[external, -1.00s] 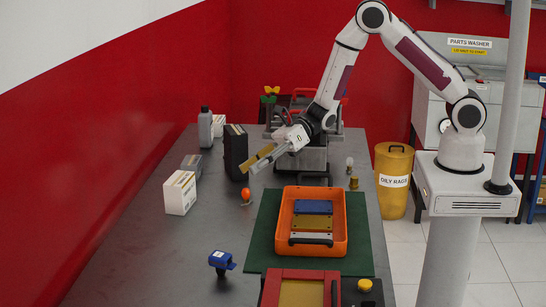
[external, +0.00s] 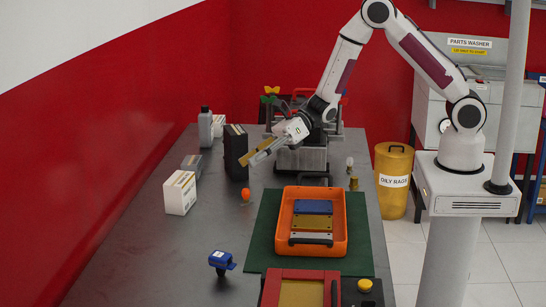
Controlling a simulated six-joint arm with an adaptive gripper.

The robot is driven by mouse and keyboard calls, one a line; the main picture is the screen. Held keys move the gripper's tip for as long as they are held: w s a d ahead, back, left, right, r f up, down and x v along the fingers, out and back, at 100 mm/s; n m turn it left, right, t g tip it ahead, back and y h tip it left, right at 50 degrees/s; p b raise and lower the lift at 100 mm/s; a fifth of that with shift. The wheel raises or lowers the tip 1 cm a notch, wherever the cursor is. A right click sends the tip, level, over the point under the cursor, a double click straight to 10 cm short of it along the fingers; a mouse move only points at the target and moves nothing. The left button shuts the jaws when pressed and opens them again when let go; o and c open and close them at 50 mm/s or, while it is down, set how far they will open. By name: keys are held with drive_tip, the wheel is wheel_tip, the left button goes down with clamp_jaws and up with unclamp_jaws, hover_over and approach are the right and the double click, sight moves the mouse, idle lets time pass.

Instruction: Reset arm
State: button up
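My gripper (external: 259,156) is at the end of my white arm, raised over the far part of the grey bench (external: 150,250). It points down and to the left, with long, pale and brass-coloured finger parts. At this size I cannot tell whether a gap lies between the fingertips or whether anything is held. An engine trainer (external: 302,158) stands behind and below the gripper, partly hidden by my arm.
An orange tray (external: 341,240) holding blue, gold and silver bars sits on a green mat (external: 262,226). A yellow bin (external: 393,182) stands right.

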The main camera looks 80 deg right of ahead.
drive_tip(key=s+d+r+m+h, duration=0.3)
drive_tip(key=d+r+m+h, duration=0.1)
drive_tip(key=d+r+m, duration=0.3)
drive_tip(key=s+d+r+m+h, duration=0.25)
drive_tip(key=d+r+m, duration=0.25)
drive_tip(key=r+m, duration=0.25)
drive_tip(key=s+d+r+m+h, duration=0.2)
drive_tip(key=s+m, duration=0.4)
drive_tip(key=s+d+r+m+h, duration=0.2)
drive_tip(key=s+r+m, duration=0.1)
drive_tip(key=s+m, duration=0.3)
drive_tip(key=s+a+m+g+y, duration=0.1)
drive_tip(key=s+a+m+g, duration=0.1)
drive_tip(key=s+m, duration=0.4)
drive_tip(key=s+a+f+m+g, duration=0.1)
drive_tip(key=s+m, duration=0.6)
drive_tip(key=s, duration=0.9)
drive_tip(key=shift+s+a+g+y, duration=0.2)
drive_tip(key=shift+a+g+y, duration=0.2)
drive_tip(key=shift+g, duration=0.4)
